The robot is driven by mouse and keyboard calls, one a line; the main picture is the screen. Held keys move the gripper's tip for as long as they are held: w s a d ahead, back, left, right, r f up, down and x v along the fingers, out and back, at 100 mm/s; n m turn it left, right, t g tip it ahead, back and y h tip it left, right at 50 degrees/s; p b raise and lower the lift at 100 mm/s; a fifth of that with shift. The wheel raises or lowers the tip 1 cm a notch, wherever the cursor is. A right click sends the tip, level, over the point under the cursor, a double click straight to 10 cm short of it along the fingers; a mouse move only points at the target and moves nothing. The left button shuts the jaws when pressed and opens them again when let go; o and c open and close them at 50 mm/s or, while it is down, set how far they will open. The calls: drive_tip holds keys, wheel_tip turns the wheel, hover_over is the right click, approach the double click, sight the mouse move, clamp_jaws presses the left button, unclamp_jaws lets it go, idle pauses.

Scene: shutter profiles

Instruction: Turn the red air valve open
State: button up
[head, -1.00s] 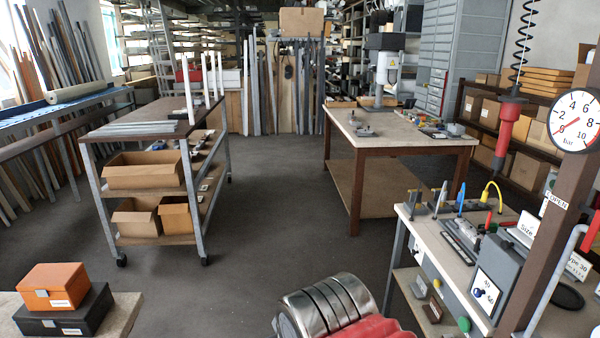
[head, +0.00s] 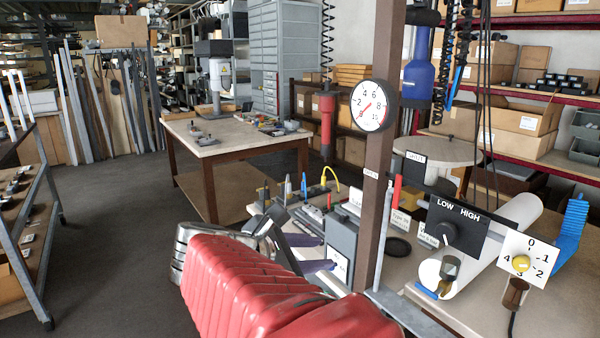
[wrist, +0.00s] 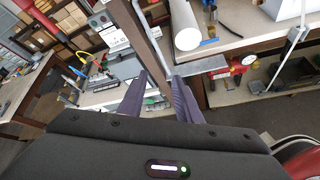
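A red lever (head: 396,201) stands nearly upright at the top of a grey pipe (head: 381,240), just right of the brown post (head: 382,130). It looks like the air valve's handle. A round gauge (head: 370,105) on the post has its red needle pointing lower left. My gripper (head: 328,253) is left of the post and lower than the lever. In the wrist view my gripper (wrist: 161,76) has its two purple fingers apart with nothing between them; the post and pipe show beyond. A red fitting (wrist: 238,68) shows there right of the fingers; I cannot tell whether it is the valve.
A grey box (head: 342,238) stands on the bench left of the post. Right of it are a LOW/HIGH switch panel (head: 462,226), a white roll (head: 500,240) and a numbered dial plate (head: 527,258). A red air tool (head: 326,118) hangs behind. Floor at left is clear.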

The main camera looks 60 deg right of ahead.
sight(398, 177)
drive_tip(key=s+d+r+n+g+h, duration=0.4)
drive_tip(key=d+r, duration=0.4)
drive_tip(key=r, duration=0.2)
drive_tip(key=shift+d+r+h, duration=0.15)
drive_tip(key=shift+d+h, duration=0.15)
drive_tip(key=shift+d, duration=0.1)
drive_tip(key=shift+x, duration=6.85)
drive_tip(key=shift+s, duration=0.15)
drive_tip(key=shift+c, duration=0.3)
clamp_jaws()
